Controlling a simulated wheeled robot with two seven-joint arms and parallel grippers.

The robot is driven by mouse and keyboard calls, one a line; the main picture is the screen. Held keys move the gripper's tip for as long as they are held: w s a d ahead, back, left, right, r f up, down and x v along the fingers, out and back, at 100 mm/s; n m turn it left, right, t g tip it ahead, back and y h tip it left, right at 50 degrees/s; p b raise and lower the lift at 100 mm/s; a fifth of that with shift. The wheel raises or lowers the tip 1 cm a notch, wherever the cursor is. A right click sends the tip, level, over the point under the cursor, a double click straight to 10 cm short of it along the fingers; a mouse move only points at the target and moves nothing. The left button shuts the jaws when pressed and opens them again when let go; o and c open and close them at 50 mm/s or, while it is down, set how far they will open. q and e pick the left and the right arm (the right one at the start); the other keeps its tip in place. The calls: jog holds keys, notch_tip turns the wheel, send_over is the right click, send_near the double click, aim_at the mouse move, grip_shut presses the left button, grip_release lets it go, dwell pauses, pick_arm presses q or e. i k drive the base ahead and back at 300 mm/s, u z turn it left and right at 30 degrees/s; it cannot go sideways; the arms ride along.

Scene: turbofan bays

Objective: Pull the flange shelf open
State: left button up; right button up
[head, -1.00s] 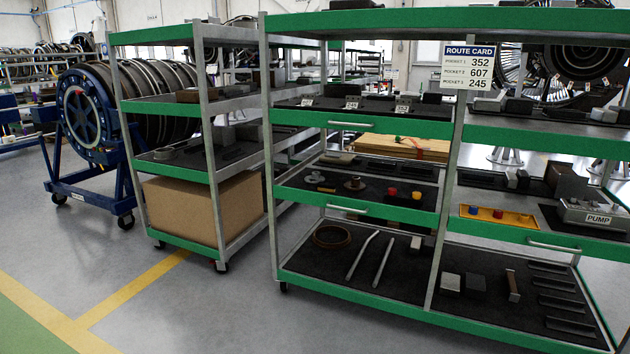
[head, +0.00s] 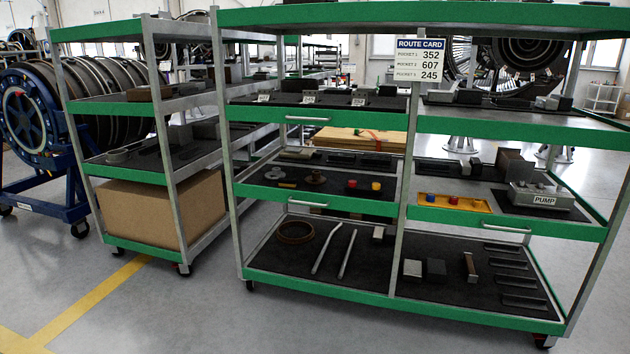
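The green-edged rack (head: 330,16) stands in front of me in the head view. Neither of my grippers is in view.
Other handles are on the upper left shelf (head: 307,119) and the pump shelf (head: 507,229). A route card (head: 420,59) hangs on the middle post. A second rack (head: 112,175) with a cardboard box (head: 150,210) stands at left. The floor in front is clear.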

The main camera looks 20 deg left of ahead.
aim_at(339, 167)
jog(key=z, duration=0.1)
jog(key=i, duration=1.45)
jog(key=u, duration=0.6)
jog(key=i, duration=1.45)
jog(key=u, duration=0.15)
